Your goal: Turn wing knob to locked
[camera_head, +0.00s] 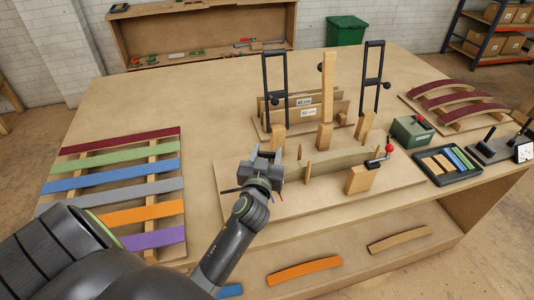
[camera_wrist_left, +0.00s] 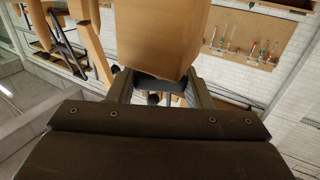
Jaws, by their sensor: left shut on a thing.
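My left gripper (camera_head: 267,160) is at the left end of the wooden bending fixture (camera_head: 232,192). In the left wrist view its two fingers (camera_wrist_left: 162,88) close around a dark part below a wooden block (camera_wrist_left: 160,35). That dark part appears to be the wing knob (camera_wrist_left: 174,86); its wings and turned angle are mostly hidden. In the head view the gripper covers the knob. A greenish wood strip (camera_head: 335,161) runs along the fixture, and a red-ball lever (camera_head: 388,150) is at its right end. My right gripper is not in view.
A rack of coloured strips (camera_head: 112,191) lies at the left. Two black upright frames (camera_head: 373,80) and wooden posts (camera_head: 328,88) stand behind the fixture. A green box (camera_head: 411,131) and black tray (camera_head: 427,165) are at the right. The back left tabletop is clear.

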